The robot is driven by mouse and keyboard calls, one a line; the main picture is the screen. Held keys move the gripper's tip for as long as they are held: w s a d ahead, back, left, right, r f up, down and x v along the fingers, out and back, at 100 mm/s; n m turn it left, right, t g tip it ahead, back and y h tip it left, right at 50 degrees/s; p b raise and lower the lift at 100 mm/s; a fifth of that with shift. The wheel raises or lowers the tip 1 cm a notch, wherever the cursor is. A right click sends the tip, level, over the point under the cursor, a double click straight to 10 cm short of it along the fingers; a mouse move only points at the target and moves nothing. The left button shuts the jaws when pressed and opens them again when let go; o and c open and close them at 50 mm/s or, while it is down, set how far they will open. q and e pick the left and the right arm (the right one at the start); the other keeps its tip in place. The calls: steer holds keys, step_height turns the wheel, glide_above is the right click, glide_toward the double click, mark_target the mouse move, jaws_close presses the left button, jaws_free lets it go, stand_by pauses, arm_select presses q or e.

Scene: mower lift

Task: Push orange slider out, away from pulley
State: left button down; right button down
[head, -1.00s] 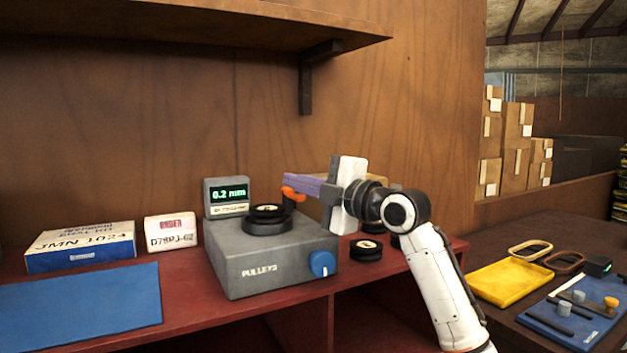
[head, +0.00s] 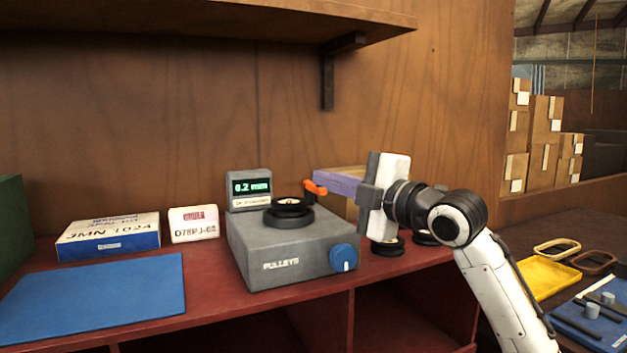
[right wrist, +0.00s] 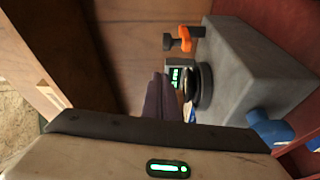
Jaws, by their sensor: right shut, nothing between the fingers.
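The orange slider (head: 315,188) is at the back right of the grey pulley machine, beside the black pulley (head: 290,207) on its top. It also shows in the right wrist view (right wrist: 185,38), with a dark knob to its left. My right gripper (head: 316,176), with purple fingers, is shut and empty. In the head view its tips overlap the slider's upper edge. In the right wrist view the fingers (right wrist: 160,78) appear apart from the slider, below and left of it. My left gripper is not in view.
The grey machine (head: 262,252) has a blue dial (head: 343,257) and a small display (head: 250,188) reading 0.2 mm behind it. More black pulleys (head: 387,247) lie to its right under my arm. Boxes (head: 108,237) and a blue mat (head: 95,300) are at left.

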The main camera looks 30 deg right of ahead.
steer(key=s, duration=0.2)
steer(key=s+d+b, duration=0.1)
steer(key=shift+s+d+f, duration=0.1)
steer(key=shift+s+f, duration=0.05)
steer(key=shift+s, duration=0.2)
steer(key=shift+s, duration=0.1)
